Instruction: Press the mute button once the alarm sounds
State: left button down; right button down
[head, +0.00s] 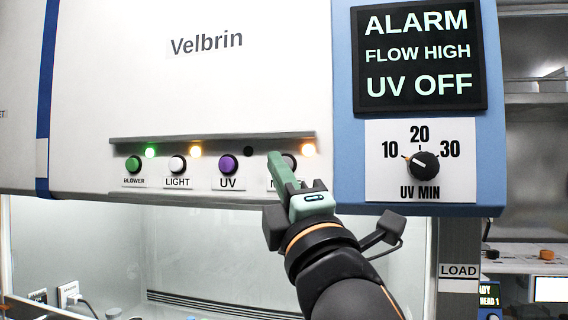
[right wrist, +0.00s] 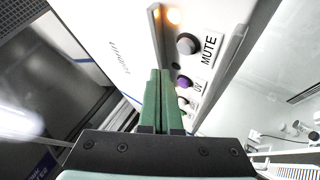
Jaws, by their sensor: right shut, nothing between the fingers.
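The mute button (head: 291,162) is a dark grey round knob at the right end of the panel's button row. My right gripper (head: 273,156) partly covers it and its label in the head view. In the right wrist view the mute button (right wrist: 187,44) shows whole, with its MUTE label beside it. The green fingers (right wrist: 160,74) are shut and empty, their tips beside the button on its UV side; I cannot tell whether they touch the panel. The display (head: 419,56) reads ALARM, FLOW HIGH, UV OFF. My left gripper is not in view.
The row also holds a green blower button (head: 133,164), a white light button (head: 178,164) and a purple UV button (head: 228,165). Orange lamp (head: 309,149) above mute is lit. A ledge (head: 215,139) runs above the row. A timer dial (head: 423,164) sits right.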

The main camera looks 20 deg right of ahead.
jog(key=shift+s+a, duration=0.6)
jog(key=shift+s, duration=0.3)
